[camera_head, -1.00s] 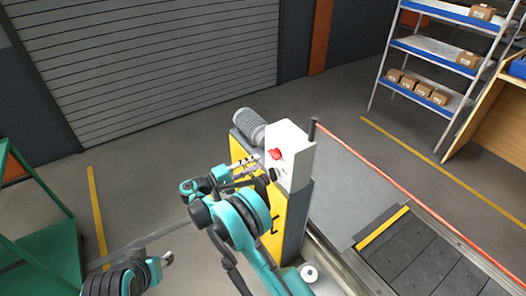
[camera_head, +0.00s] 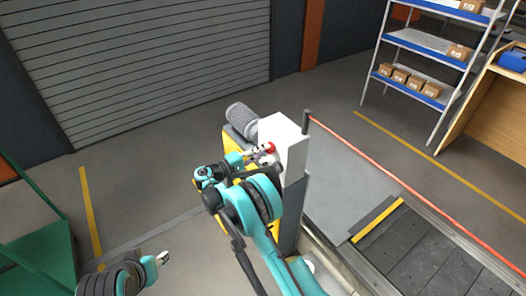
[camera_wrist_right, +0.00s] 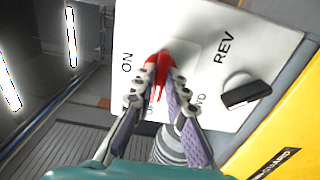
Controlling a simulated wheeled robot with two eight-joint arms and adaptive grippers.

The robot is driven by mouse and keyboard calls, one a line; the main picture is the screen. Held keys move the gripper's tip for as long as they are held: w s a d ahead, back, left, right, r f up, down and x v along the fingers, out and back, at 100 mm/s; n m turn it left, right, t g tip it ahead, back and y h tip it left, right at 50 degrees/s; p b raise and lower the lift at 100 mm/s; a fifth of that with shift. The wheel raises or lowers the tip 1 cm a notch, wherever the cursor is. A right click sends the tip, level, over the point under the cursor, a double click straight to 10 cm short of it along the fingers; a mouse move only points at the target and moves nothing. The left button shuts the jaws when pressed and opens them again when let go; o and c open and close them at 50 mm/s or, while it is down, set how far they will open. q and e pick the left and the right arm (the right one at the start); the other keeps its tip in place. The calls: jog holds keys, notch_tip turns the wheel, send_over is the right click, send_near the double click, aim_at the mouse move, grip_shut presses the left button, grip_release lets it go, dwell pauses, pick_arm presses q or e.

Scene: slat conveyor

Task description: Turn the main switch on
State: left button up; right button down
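The main switch is a red knob (camera_wrist_right: 160,70) on the front of a pale control box (camera_head: 286,145); it also shows in the head view (camera_head: 270,148). In the right wrist view its narrow end points away from the ON label, toward letters partly hidden by a finger. My right gripper (camera_wrist_right: 163,84) is at the knob, one finger on each side. Its tips appear closed against the red handle; it also shows in the head view (camera_head: 262,154). My left gripper (camera_head: 163,258) is low at the left, away from the box; its finger gap is unclear.
A black selector (camera_wrist_right: 246,94) near the REV label sits beside the knob. A yellow panel (camera_wrist_right: 285,130) lies below the box. The slat conveyor (camera_head: 430,255) and a red rail (camera_head: 400,180) run to the right. A green frame (camera_head: 35,245) stands at the left.

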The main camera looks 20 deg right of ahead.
jog(key=shift+m, duration=0.3)
jog(key=shift+m+b, duration=2.55)
jog(key=shift+m, duration=6.05)
jog(key=c, duration=1.6)
grip_release()
jog(key=shift+a, duration=0.15)
jog(key=v, duration=1.1)
jog(key=shift+s+a, duration=0.15)
jog(key=shift+a, duration=0.25)
